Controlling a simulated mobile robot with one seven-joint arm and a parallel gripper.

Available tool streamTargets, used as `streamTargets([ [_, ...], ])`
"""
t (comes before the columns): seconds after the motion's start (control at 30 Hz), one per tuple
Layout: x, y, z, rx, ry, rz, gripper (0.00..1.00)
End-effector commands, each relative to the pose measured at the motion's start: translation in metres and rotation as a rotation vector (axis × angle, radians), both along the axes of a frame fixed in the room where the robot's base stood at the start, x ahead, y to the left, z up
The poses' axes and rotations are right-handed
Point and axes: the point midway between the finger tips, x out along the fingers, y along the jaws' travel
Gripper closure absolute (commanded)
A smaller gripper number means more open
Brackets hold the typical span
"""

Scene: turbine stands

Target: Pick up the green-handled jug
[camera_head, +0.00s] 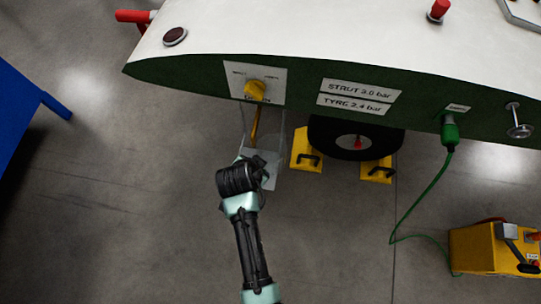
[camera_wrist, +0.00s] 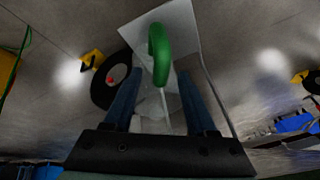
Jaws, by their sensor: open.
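The jug's green handle (camera_wrist: 160,54) shows in the wrist view, upright in the picture and lying between the lines of my two fingers, just past their tips. A pale clear shape below it, seen between the fingers, looks like the jug's body, but its outline is faint. My gripper (camera_wrist: 158,76) is open, with a dark blue finger on each side and nothing clamped. In the head view my gripper (camera_head: 261,170) is over a clear stand or panel (camera_head: 274,150) under the yellow knob (camera_head: 254,90). The green handle cannot be made out there.
A white and dark green aircraft body (camera_head: 300,62) overhangs the work spot. A black wheel (camera_head: 350,140) sits between yellow chocks (camera_head: 305,152) to the right. A green cable (camera_head: 420,197) runs to a yellow box (camera_head: 475,250). A blue bench (camera_head: 18,115) stands left. Near floor is clear.

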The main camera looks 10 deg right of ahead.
Motion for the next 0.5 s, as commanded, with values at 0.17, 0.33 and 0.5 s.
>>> streamTargets([
  [0.17,0.011,-0.003,-0.024,0.000,0.000,0.000,0.43],
  [0.33,0.014,-0.004,-0.030,0.001,-0.001,0.000,0.43],
  [0.5,0.013,-0.004,-0.029,0.001,-0.001,0.000,0.43],
])
